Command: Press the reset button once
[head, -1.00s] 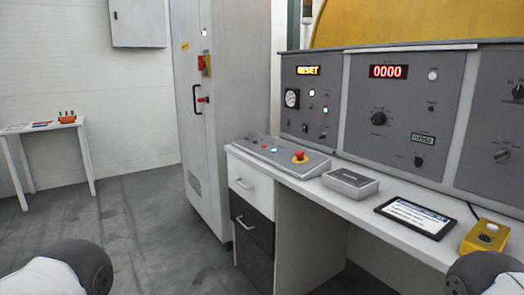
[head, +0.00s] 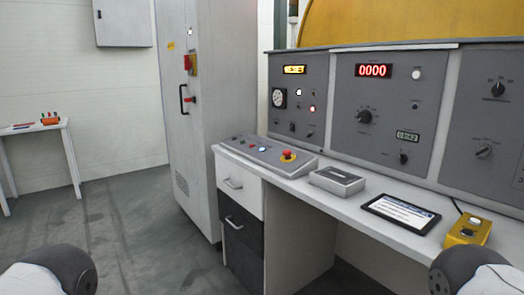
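A sloped grey control box (head: 266,155) sits on the left end of the white desk. It carries a row of small buttons, one of them a pale lit button (head: 262,149), and a red mushroom button (head: 288,155) on a yellow base at its right. The button labels are too small to read, so I cannot tell which is the reset button. The amber display (head: 294,69) on the upright panel behind is lit, its text unclear. Neither gripper is in view.
The white desk (head: 344,209) also holds a grey box (head: 337,181), a tablet (head: 401,213) and a yellow button box (head: 467,231). A tall grey cabinet (head: 212,110) stands left of the desk. A small table (head: 40,127) is at far left. Open floor lies between.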

